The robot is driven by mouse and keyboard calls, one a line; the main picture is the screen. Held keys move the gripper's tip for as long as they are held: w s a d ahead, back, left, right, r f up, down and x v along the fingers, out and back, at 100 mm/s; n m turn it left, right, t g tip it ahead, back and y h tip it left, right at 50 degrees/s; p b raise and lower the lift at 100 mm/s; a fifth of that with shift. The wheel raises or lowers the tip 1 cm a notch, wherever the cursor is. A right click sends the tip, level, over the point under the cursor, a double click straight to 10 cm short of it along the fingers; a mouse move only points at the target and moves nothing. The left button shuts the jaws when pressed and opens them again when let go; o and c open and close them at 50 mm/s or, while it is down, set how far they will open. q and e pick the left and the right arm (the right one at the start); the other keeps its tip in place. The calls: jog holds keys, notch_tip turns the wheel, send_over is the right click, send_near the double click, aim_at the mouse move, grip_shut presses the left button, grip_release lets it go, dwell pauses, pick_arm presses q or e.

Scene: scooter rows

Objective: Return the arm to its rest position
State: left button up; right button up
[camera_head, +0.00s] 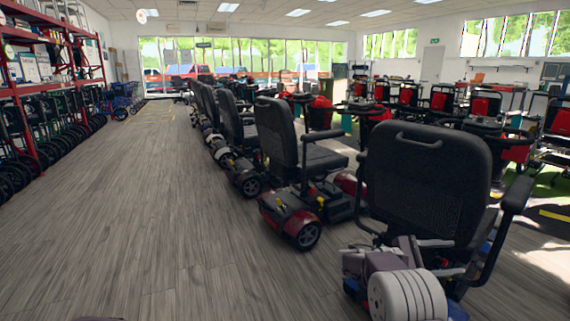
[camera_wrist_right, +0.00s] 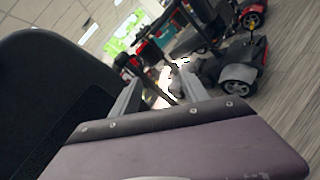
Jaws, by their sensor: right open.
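My right gripper (camera_head: 455,257) is at the lower right of the head view, in front of the nearest scooter's black seat (camera_head: 425,180). Its two grey fingers point right, spread apart. In the right wrist view the open fingers (camera_wrist_right: 157,82) have a gap between them, with nothing seen held; scooter parts show beyond. The dark seat back (camera_wrist_right: 45,100) fills the left of that view, close beside the gripper. Whether they touch, I cannot tell. My left gripper is not in view.
A row of scooters, including a red one (camera_head: 295,215), runs back along the aisle. More scooters (camera_head: 440,100) stand at the right. Red shelving (camera_head: 75,75) with wheeled frames (camera_head: 40,130) lines the left wall. The wooden floor (camera_head: 150,200) between is clear.

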jog(key=s+a+f+m+y+p, duration=0.1)
jog(key=s+a+y, duration=0.15)
jog(key=s, duration=0.25)
jog(key=s+a+f+m+g+y+p, duration=0.1)
jog(key=s+a+f+y+p, duration=0.1)
jog(key=s+y, duration=0.3)
jog(key=s+a+f+m+y+p, duration=0.1)
jog(key=s+a+y, duration=0.15)
jog(key=s, duration=0.35)
jog(key=s+a+f+m+t+y, duration=0.1)
jog(key=s+a+f+m+y, duration=0.35)
jog(key=a, duration=0.35)
jog(key=s+a+f+m+t+y, duration=0.1)
jog(key=s+a+f+m+y, duration=0.25)
jog(key=a+f, duration=0.35)
pick_arm(q)
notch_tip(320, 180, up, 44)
jog(key=p, duration=3.8)
pick_arm(e)
notch_tip(320, 180, up, 39)
jog(key=w, duration=0.1)
jog(key=shift+w+a+m+y, duration=0.3)
jog(key=shift+w+a, duration=0.05)
jog(key=shift+a, duration=0.1)
